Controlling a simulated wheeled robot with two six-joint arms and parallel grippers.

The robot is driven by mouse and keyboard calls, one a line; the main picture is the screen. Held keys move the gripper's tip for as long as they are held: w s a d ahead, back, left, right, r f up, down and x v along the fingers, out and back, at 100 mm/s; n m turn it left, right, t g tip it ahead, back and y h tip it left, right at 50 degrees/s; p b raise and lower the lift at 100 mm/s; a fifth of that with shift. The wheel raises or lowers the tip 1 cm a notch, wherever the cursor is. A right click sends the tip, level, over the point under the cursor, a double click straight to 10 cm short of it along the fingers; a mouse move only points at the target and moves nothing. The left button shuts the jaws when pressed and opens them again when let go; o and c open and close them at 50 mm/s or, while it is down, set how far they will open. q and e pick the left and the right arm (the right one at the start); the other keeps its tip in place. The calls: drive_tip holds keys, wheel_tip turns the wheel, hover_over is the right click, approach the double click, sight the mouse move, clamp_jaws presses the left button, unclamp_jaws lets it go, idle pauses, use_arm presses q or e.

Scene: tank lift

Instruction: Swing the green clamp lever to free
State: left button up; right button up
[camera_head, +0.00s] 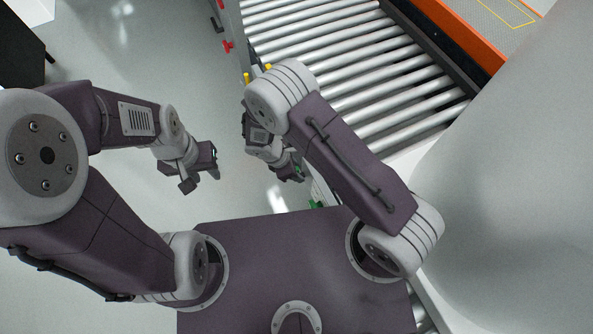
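A small green part (316,204) shows at the edge of the conveyor side, just above my base and below my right forearm. Another bit of green (298,168) shows right beside my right gripper. I cannot tell which of them is the clamp lever, as my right arm hides most of this area. My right gripper (290,173) is at or very close to the upper green bit. Its fingers are too small and covered to tell if they are open or hold it. My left gripper (203,172) is open and empty over the floor, well left of the green parts.
A roller conveyor (340,62) runs along the upper right, with an orange-edged surface (470,38) beyond it. A red knob (228,46) and a yellow part (247,78) sit on its left side. A large pale body (520,200) fills the right.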

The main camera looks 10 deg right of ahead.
clamp_jaws()
idle(1.4)
